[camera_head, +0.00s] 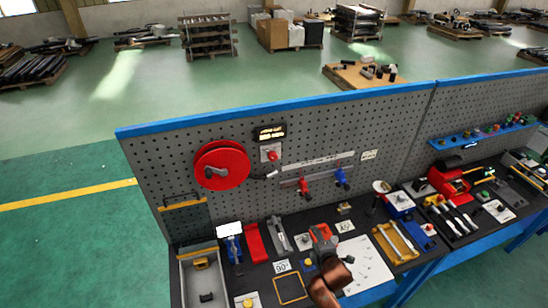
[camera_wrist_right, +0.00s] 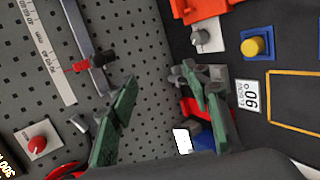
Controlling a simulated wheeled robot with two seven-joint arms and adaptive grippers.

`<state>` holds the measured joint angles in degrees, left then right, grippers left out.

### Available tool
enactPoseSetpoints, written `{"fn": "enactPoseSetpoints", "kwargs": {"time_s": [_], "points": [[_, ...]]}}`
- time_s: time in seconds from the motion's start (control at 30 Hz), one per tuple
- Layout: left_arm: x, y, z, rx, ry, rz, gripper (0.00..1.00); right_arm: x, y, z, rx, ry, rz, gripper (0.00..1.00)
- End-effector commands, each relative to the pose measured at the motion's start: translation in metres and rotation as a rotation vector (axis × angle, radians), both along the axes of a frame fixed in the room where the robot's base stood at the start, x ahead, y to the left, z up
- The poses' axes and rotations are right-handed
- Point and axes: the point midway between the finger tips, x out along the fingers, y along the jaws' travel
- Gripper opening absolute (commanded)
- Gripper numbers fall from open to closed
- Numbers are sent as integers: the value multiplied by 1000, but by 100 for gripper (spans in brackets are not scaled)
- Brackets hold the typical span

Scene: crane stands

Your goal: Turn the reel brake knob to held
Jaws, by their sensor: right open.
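The red reel (camera_head: 221,165) is mounted on the grey pegboard at the left in the head view. A red knob on a white plate (camera_head: 271,154), which I take as the reel brake knob, sits just right of it. The knob also shows at the lower left of the right wrist view (camera_wrist_right: 38,143). Its setting and any labels are too small to read. My right gripper (camera_head: 331,265) is above the bench, below and right of the knob, and apart from it. In the wrist view its green fingers (camera_wrist_right: 160,78) are spread with nothing between them. My left gripper is not visible.
A small display (camera_head: 269,132) is above the knob. A rail with red and blue clamps (camera_head: 302,187) is right of it. A hooked dark part (camera_head: 265,175) is below it. The bench is crowded with a red tray (camera_head: 255,243), a 90° card (camera_head: 282,266) and a yellow button (camera_head: 308,262).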

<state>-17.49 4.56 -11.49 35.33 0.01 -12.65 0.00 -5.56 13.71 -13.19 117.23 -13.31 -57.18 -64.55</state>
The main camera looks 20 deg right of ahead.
Motion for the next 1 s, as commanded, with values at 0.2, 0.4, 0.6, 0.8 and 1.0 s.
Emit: {"fn": "enactPoseSetpoints", "kwargs": {"time_s": [0.2, 0.4, 0.6, 0.8, 1.0], "points": [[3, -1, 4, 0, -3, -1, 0, 115, 45, 127, -693, -258, 389, 44], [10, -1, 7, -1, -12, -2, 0, 161, 80, 206, -1170, -396, 539, 44], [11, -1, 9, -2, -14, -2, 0, 177, 93, 231, -1331, -436, 570, 44], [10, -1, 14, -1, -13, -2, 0, 206, 95, 232, -1331, -436, 570, 44], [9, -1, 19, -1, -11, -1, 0, 235, 97, 231, -1329, -435, 571, 44]]}}
